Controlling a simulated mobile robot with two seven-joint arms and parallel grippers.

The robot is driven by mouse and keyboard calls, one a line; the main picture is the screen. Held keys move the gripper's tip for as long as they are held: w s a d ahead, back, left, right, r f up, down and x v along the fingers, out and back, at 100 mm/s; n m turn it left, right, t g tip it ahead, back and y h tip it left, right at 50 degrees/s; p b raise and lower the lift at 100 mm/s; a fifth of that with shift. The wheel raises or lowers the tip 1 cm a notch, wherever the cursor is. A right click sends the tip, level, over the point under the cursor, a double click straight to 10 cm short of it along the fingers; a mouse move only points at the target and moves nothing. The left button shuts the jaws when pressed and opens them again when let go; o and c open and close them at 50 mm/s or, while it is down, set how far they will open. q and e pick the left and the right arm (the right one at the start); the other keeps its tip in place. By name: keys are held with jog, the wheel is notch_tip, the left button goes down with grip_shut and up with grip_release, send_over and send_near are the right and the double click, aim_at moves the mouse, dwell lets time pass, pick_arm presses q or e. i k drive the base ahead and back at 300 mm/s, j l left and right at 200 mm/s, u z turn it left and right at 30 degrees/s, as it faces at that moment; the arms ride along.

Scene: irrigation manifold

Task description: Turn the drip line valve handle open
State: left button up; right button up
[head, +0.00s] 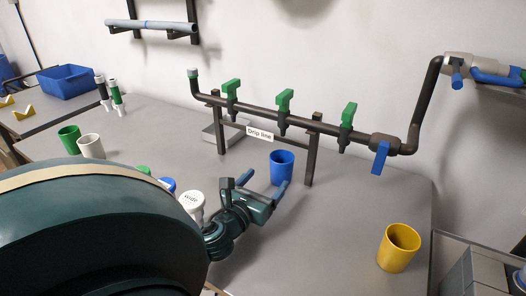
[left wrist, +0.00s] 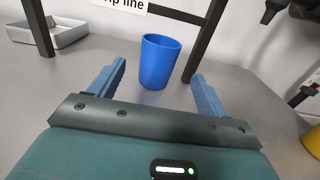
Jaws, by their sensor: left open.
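A dark pipe manifold (head: 265,112) on a stand carries three upright green handles, at left (head: 231,86), middle (head: 285,98) and right (head: 349,113). A blue handle (head: 380,157) hangs down at its right end. A white "Drip line" label (head: 259,132) is fixed below the pipe between the left and middle green handles; its lower part shows in the left wrist view (left wrist: 125,4). I cannot tell which handle it names. My left gripper (head: 264,181) is open and empty, low over the table in front of the manifold, apart from every handle. My right gripper is not in view.
A blue cup (head: 281,168) stands just beyond my left fingers; it also shows in the left wrist view (left wrist: 158,62). A yellow cup (head: 398,248) is at the right front. Green (head: 69,139) and white (head: 91,146) cups stand left. The table's middle right is clear.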

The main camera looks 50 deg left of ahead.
aim_at(384, 147)
jog(key=k+l, duration=0.25)
jog(key=k, duration=0.2)
jog(key=k+l, duration=0.2)
jog(key=k, duration=0.3)
